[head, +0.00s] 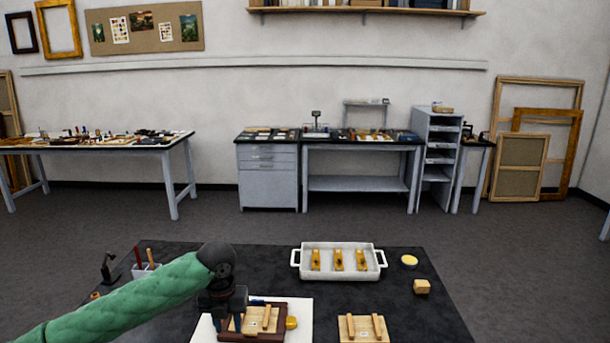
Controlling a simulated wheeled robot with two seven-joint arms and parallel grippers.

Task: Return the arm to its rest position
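My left arm, in a green quilted sleeve, comes in from the lower left of the head view. Its dark gripper (229,322) points down over the left part of a dark red-brown frame or tray (277,337) that holds a light wooden piece (262,319). I cannot tell whether the fingers touch anything or how far apart they are. The frame lies on a white sheet (302,313) on the dark table (420,310). My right gripper is not in view.
A white handled tray (340,272) holds three gold pieces. A wooden stand (363,329) is near the front edge. A tool holder (146,270) stands behind my arm.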

